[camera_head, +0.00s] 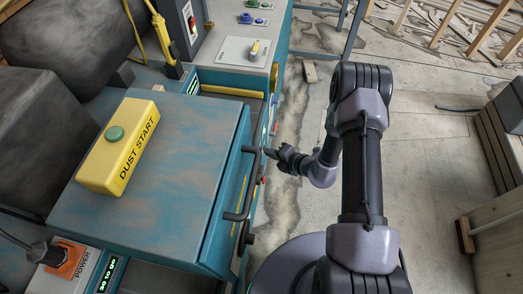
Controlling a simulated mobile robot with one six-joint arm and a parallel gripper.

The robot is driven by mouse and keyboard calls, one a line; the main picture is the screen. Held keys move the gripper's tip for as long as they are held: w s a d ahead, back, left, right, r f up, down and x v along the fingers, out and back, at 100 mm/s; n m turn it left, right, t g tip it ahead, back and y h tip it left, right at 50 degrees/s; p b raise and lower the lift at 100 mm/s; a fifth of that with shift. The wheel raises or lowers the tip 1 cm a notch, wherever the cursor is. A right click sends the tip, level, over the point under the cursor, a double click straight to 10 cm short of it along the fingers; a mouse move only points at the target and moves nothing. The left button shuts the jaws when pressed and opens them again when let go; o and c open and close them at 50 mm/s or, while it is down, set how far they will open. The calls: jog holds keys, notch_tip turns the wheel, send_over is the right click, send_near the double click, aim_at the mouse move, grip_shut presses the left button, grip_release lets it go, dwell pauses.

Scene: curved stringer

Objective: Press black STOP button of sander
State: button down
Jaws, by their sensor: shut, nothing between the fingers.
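The sander appears to be the teal machine (150,200) with worn paint, filling the left and centre. My gripper (270,153) is shut and empty, pointing left at the machine's right side face, close to the dark bar handle (248,185). Whether its tip touches the machine cannot be told. I cannot make out a black STOP button; the side face is seen at a steep angle and is partly hidden by the handle and gripper.
A yellow DUST START box (118,147) with a green button (115,133) sits on top. An orange POWER switch (72,262) is at lower left. A white switch panel (243,52) is at the back. Concrete floor (430,165) is open at right, with a wooden crate (500,235) beyond.

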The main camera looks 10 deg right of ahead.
jog(key=shift+w+a, duration=0.15)
jog(key=shift+a, duration=0.25)
dwell(0.3)
jog(key=shift+d, duration=0.1)
jog(key=shift+s+d, duration=0.25)
jog(key=shift+d, duration=0.5)
jog(key=shift+s+d, duration=0.25)
jog(key=shift+d, duration=0.55)
jog(key=shift+s+d, duration=0.3)
jog(key=shift+d, duration=0.45)
jog(key=shift+s+d, duration=0.25)
jog(key=shift+d, duration=0.55)
